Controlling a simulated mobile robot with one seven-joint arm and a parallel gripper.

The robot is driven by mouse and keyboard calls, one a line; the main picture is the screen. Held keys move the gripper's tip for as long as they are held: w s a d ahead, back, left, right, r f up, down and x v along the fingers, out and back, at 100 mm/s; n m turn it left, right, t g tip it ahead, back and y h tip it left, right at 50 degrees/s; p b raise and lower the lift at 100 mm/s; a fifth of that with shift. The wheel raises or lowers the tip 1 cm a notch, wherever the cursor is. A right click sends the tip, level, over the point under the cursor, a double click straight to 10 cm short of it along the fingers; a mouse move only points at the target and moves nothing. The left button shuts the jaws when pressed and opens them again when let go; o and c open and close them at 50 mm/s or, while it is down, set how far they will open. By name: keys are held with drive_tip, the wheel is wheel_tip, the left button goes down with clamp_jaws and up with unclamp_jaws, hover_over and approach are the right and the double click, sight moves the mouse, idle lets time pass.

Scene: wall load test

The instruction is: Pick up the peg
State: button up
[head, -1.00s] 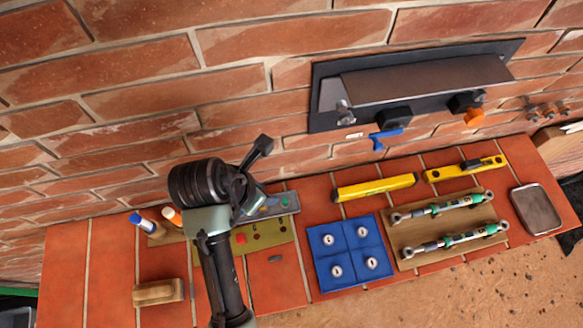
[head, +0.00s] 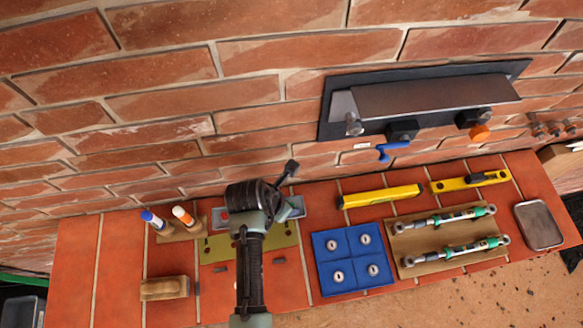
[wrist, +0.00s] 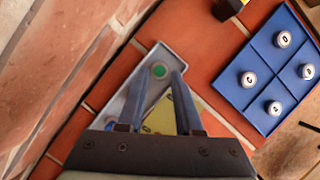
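A small round green peg (wrist: 159,71) shows end-on in a grey tray (wrist: 150,60) in the wrist view. My gripper (wrist: 161,76) is open, its two fingers pointing toward the tray, with the green peg seen between the fingertips. Whether the fingers are level with the peg or above it, I cannot tell. An olive-yellow board (wrist: 190,108) with dark marks lies beside the tray, partly behind the right finger. In the head view my wrist hides the fingers and most of the tray (head: 297,207); the board (head: 215,249) shows around my arm.
Several silver knobs sit on a blue four-square panel (head: 352,275) to the right. Yellow bars (head: 380,197), a wooden board with two turnbuckles (head: 412,270) and a metal dish (head: 538,226) lie further right. Markers (head: 183,215) and a wooden block (head: 164,288) are left. A brick wall rises close behind.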

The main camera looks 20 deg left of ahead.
drive_tip(key=shift+x, duration=0.85)
clamp_jaws()
drive_tip(key=shift+r, duration=0.15)
